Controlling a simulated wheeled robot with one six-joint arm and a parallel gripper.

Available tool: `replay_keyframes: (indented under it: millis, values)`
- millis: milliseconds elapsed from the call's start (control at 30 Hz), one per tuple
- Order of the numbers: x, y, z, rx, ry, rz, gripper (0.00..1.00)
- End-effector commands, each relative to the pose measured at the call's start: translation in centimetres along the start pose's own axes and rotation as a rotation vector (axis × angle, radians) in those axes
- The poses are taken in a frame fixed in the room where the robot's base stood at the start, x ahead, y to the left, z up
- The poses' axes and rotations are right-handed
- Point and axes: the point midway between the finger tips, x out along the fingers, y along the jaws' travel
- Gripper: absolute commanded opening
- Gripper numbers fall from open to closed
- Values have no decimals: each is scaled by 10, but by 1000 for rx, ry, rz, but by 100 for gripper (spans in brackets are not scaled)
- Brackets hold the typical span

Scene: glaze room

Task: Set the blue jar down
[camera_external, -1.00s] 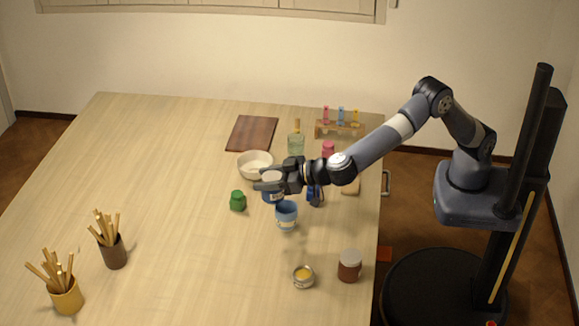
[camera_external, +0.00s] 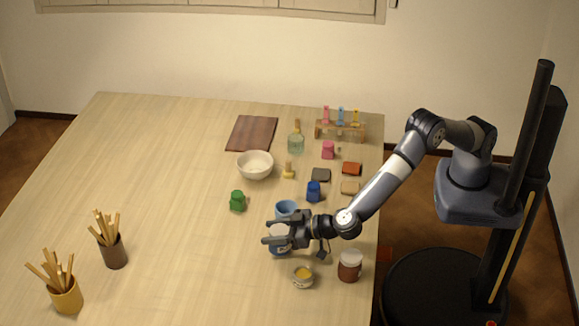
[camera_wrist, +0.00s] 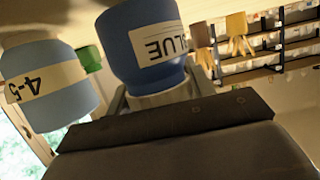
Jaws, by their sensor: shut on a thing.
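My fingers hide part of the jar in the external view.
A tin of yellow glaze (camera_external: 303,277) and a brown jar (camera_external: 349,268) stand in front and to the right. A green jar (camera_external: 238,201), a small dark blue jar (camera_external: 313,192) and a white bowl (camera_external: 255,166) stand farther back.

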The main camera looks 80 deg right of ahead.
Motion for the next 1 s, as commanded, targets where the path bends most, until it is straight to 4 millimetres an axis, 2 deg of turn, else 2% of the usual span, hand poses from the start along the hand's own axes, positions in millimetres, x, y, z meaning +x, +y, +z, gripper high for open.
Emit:
replay_keyframes:
  millis: [67,433,467,500,700,1000]
  values:
    - [2,0,7,0,0,0,20]
    - [4,0,11,1,2,0,20]
    - [4,0,11,1,1,0,53]
    - [4,0,11,1,1,0,56]
    - [4,0,11,1,1,0,72]
    - [2,0,7,2,1,0,72]
